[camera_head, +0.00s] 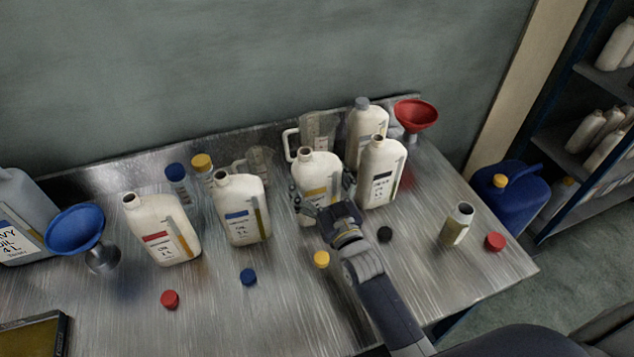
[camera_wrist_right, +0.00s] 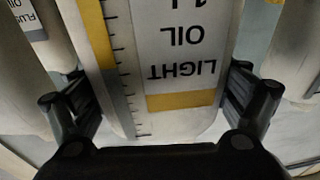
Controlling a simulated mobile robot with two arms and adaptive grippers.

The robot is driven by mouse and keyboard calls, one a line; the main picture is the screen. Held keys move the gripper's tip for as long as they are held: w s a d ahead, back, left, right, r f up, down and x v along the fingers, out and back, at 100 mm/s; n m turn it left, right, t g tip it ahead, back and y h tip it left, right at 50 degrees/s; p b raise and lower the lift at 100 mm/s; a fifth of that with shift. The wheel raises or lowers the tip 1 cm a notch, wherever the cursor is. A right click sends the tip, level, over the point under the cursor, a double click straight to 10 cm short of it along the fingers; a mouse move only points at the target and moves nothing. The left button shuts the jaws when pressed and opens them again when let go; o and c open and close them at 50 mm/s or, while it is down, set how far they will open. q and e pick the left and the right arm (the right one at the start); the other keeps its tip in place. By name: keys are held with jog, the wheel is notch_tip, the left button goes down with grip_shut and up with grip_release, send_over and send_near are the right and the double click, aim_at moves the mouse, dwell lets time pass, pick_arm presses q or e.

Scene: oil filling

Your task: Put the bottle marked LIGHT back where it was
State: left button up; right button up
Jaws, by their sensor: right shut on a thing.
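The bottle marked LIGHT (camera_head: 318,168) is a cream bottle with a yellow label band and an open neck. It stands upright in the row of bottles on the metal table (camera_head: 300,315). In the right wrist view its label (camera_wrist_right: 182,72) reads LIGHT OIL, upside down, and fills the middle. My right gripper (camera_head: 325,198) is shut on this bottle, with one finger on each side. Whether its base touches the table is hard to tell, as my gripper hides part of it. My left gripper is not in view.
A black-label bottle (camera_head: 381,172) stands close on the right, a blue-label bottle (camera_head: 241,208) on the left, and a red-label bottle (camera_head: 162,230) further left. A clear jug (camera_head: 317,132) stands behind. Loose caps, yellow (camera_head: 321,259), black (camera_head: 385,234) and blue (camera_head: 248,277), lie in front.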

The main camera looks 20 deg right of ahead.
jog(key=shift+f, duration=0.8)
jog(key=shift+f, duration=0.15)
jog(key=o, duration=1.8)
jog(key=shift+f, duration=0.1)
